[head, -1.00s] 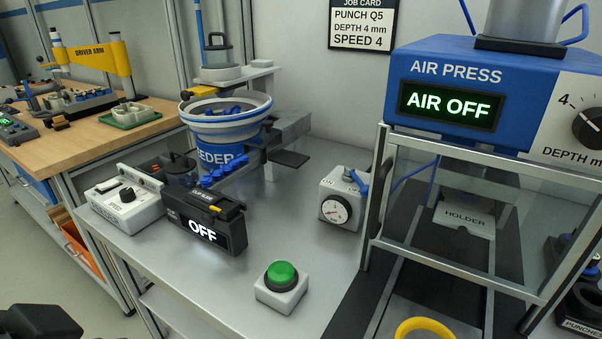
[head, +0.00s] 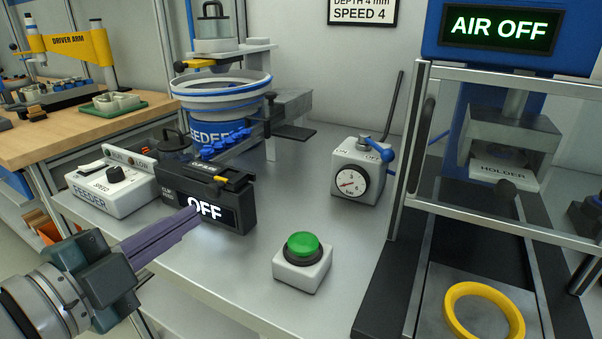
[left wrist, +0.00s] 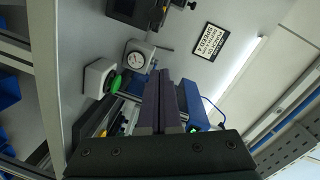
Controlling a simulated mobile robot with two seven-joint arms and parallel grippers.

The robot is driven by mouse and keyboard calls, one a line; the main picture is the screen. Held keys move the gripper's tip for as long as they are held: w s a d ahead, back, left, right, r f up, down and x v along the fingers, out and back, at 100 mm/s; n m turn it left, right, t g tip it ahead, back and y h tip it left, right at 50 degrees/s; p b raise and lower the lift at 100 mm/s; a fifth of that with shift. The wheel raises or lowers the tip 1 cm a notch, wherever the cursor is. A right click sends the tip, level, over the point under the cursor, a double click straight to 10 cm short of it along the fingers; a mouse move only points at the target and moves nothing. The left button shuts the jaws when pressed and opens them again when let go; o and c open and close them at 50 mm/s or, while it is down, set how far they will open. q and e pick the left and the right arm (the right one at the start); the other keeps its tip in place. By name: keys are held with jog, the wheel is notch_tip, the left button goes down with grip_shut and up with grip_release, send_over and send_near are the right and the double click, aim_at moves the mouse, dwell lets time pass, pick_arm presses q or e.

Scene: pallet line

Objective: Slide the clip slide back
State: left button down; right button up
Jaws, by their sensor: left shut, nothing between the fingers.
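The black clip unit (head: 205,200), with a lit "OFF" display, sits on the bench in front of the bowl feeder. A dark slide with a yellow tab (head: 221,180) lies along its top; the exact slide position is hard to tell. My left gripper (head: 198,214) comes in from the lower left, fingers shut and empty. Its tips overlap the lower front of the clip unit in the head view; I cannot tell whether they touch. The left wrist view shows the shut fingers (left wrist: 165,95) and part of a dark box at the top. My right gripper is not in view.
A green push button (head: 303,247) stands right of the clip unit. A white feeder control box (head: 115,190) is left of it, and a bowl feeder (head: 222,100) behind. A gauge box with blue valve (head: 357,175) and the press frame stand right. The bench front is clear.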

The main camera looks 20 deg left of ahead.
aim_at(195, 171)
pick_arm(q)
jog(key=shift+w+a+f+b, duration=0.25)
jog(key=shift+w+a+f, duration=0.25)
jog(key=shift+w, duration=0.95)
jog(key=shift+w+a+f+b, duration=0.2)
jog(key=shift+w+a+f, duration=0.25)
jog(key=shift+w, duration=1.05)
jog(key=shift+w+a+f+b, duration=0.3)
jog(key=shift+w+a, duration=0.3)
jog(key=shift+w, duration=0.85)
jog(key=shift+a+f, duration=0.1)
jog(key=shift+a, duration=0.2)
jog(key=a, duration=0.2)
jog(key=a+b, duration=0.1)
jog(key=a, duration=0.4)
jog(key=shift+w+b, duration=0.3)
jog(key=shift+b, duration=0.1)
jog(key=shift+a, duration=0.3)
